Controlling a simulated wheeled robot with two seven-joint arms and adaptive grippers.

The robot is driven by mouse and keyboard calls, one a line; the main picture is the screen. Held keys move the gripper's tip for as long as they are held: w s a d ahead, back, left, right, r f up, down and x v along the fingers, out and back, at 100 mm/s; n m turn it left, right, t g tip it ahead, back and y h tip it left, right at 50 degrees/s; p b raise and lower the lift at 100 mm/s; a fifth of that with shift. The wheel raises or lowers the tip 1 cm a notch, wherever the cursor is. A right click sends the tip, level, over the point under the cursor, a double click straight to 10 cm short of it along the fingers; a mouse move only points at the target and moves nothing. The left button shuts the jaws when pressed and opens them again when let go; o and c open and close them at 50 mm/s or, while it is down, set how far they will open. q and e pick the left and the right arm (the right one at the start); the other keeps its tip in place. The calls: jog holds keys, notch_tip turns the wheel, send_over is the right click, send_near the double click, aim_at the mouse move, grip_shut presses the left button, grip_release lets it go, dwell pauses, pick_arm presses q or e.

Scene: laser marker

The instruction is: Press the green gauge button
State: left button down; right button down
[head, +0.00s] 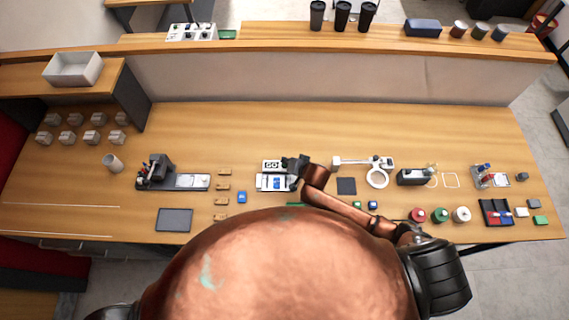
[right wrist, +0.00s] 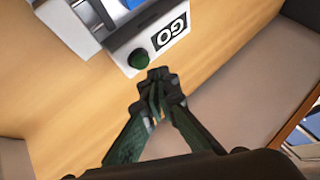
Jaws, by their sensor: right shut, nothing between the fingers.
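The gauge, a white box marked GO (head: 271,165), stands on the workbench in the head view. In the right wrist view the GO gauge (right wrist: 165,32) fills the upper middle. Its round dark green button (right wrist: 138,58) sits on the same face as the label. My right gripper (right wrist: 158,76) is shut and empty, with its fingertips just beside the button in that view; I cannot tell whether they touch. In the head view my right gripper (head: 297,164) is at the right end of the gauge and hides the button. My left gripper is not in view.
A white and blue device (head: 272,183) sits in front of the gauge. A ring-shaped fixture (head: 377,178) and a dark square pad (head: 346,186) lie to the right. A black machine (head: 158,172) stands to the left. The bench behind the gauge is clear up to the raised ledge.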

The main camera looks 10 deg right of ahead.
jog(key=shift+r+p, duration=2.3)
jog(key=shift+r, duration=0.25)
jog(key=shift+f, duration=0.1)
